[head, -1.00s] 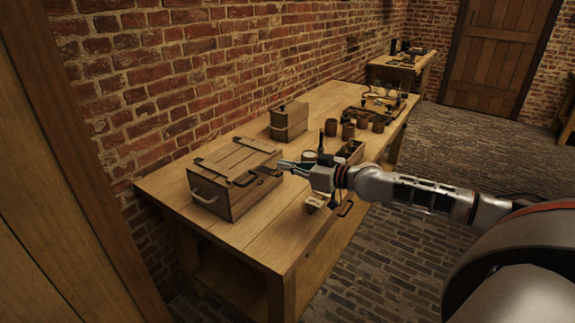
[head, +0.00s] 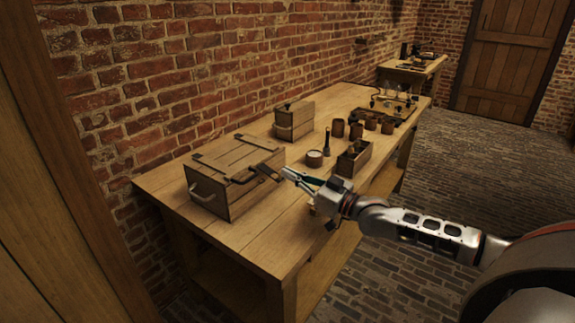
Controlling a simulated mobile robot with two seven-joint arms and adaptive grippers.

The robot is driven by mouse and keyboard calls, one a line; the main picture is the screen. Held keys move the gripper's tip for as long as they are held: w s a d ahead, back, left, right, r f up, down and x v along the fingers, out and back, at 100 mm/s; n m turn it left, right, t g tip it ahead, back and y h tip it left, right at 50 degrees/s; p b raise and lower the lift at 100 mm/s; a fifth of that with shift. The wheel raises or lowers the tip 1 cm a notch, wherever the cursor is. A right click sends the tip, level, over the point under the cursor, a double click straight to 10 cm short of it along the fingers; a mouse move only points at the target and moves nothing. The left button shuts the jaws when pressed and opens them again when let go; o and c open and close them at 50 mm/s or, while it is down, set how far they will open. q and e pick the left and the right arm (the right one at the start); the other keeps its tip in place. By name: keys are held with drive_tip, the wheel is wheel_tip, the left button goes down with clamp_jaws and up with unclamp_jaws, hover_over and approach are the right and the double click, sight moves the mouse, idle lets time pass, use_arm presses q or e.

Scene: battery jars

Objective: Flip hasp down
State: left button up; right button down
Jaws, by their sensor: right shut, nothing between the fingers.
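A wooden chest (head: 228,185) with dark metal straps and a pale side handle stands at the near left end of the workbench, its lid closed. A dark hasp (head: 268,172) sticks out from the lid's front edge and looks raised, not flat against the chest's front; its exact angle is too small to tell. My right gripper (head: 288,174) is shut and empty, its fingertips just to the right of the hasp. I cannot tell whether they touch it. My left gripper is not in view.
On the workbench (head: 260,232), a smaller wooden box (head: 294,120) stands behind. An open crate (head: 354,158), a round pot (head: 315,158), a dark upright tool (head: 327,142) and several brown jars stand right of it. The bench's front left is clear.

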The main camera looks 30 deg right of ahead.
sight(281, 179)
wheel_tip(281, 179, down, 3)
drive_tip(key=shift+f, duration=0.1)
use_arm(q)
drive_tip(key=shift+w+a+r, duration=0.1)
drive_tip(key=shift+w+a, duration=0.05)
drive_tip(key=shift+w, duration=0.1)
use_arm(e)
drive_tip(key=shift+f, duration=0.1)
idle(0.5)
